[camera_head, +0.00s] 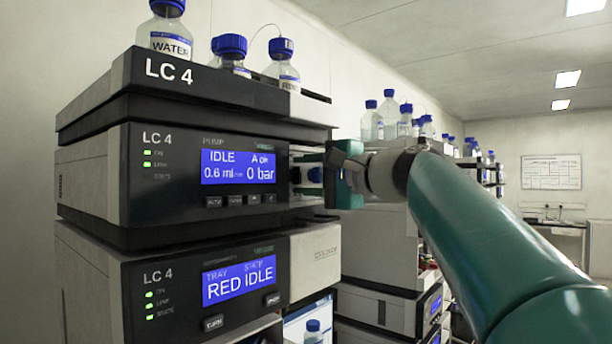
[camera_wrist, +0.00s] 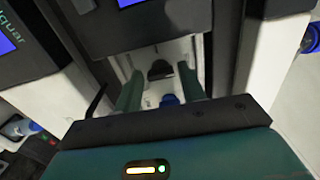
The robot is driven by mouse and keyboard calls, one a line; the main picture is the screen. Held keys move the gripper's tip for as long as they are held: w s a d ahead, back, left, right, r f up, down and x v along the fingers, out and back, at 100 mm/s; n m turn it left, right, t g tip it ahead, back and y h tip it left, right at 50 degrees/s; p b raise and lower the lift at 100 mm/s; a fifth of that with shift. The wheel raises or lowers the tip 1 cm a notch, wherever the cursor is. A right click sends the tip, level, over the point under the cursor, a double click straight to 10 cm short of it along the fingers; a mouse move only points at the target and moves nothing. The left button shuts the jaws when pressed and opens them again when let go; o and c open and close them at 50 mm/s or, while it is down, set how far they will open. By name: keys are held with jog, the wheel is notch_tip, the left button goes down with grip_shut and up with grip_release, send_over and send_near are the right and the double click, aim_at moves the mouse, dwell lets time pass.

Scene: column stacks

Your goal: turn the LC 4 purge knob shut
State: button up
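The LC 4 pump module (camera_head: 185,178) is in the left half of the head view, its screen reading IDLE and 0 bar. My gripper (camera_head: 318,175) is at the right side of its front, and its green fingers partly hide that area. In the wrist view, my gripper (camera_wrist: 160,78) has its two fingers apart. A dark knob-like part (camera_wrist: 160,70) lies between the fingertips, with gaps at both sides. A blue round part (camera_wrist: 169,100) shows nearer the palm. I cannot tell for sure which of them is the purge knob, or its turn angle.
Below the pump is another LC 4 module (camera_head: 200,285) showing RED IDLE. Blue-capped bottles (camera_head: 170,35) stand on top of the stack. More instrument stacks (camera_head: 380,240) with bottles recede to the right behind my arm. A desk (camera_head: 560,228) is far right.

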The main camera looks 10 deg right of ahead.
jog(key=shift+a, duration=0.1)
jog(key=v, duration=1.3)
jog(key=shift+s, duration=0.3)
